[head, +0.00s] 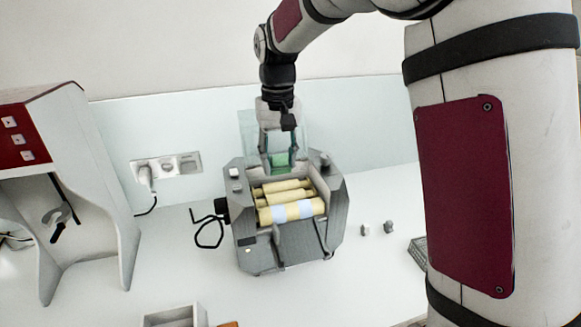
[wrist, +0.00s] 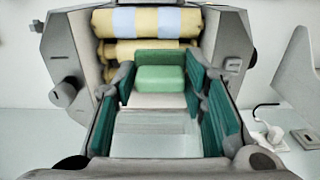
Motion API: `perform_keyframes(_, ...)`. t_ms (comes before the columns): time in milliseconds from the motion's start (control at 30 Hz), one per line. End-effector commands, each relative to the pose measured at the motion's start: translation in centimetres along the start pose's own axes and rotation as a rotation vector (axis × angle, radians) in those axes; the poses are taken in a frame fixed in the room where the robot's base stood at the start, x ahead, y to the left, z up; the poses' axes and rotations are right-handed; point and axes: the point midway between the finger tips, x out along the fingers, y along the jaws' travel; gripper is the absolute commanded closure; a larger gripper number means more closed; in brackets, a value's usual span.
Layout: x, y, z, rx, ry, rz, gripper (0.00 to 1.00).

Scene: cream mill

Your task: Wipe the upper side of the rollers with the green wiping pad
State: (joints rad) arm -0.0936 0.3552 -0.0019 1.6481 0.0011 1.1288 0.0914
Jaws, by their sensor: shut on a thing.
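The cream rollers (head: 288,197) lie across the open trough of the grey mill (head: 262,257). The front roller carries pale bluish patches. The rollers also show at the top of the wrist view (wrist: 150,21). My gripper (head: 280,150) points down at the back of the mill, behind the rollers. It is shut on the green wiping pad (wrist: 160,78), which sits between the fingers in the wrist view. In the head view the pad (head: 281,161) shows small and partly behind clear panels. In the wrist view a gap shows between pad and front roller; I cannot tell whether it touches the rear one.
Clear greenish panels (head: 247,130) stand around my gripper at the mill's back. A black handle and cable (head: 208,230) are at the mill's left. A red-and-white machine (head: 70,170) stands farther left. Two small grey pieces (head: 377,228) lie on the right. A grey tray (head: 173,316) is at the front.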

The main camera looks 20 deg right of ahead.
Motion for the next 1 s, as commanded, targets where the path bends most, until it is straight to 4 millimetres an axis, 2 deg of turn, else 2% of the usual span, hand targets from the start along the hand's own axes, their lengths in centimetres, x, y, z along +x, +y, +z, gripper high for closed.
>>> perform_keyframes(100,0.2,-0.7,-0.3,0.001,-0.001,-0.001,1.00)
perform_keyframes(267,1.1,-0.7,-0.2,0.002,-0.002,-0.001,1.00)
perform_keyframes(900,8.1,-0.7,-0.1,0.001,-0.003,-0.001,1.00)
perform_keyframes(1000,7.6,-0.7,1.2,0.001,-0.001,-0.001,1.00)
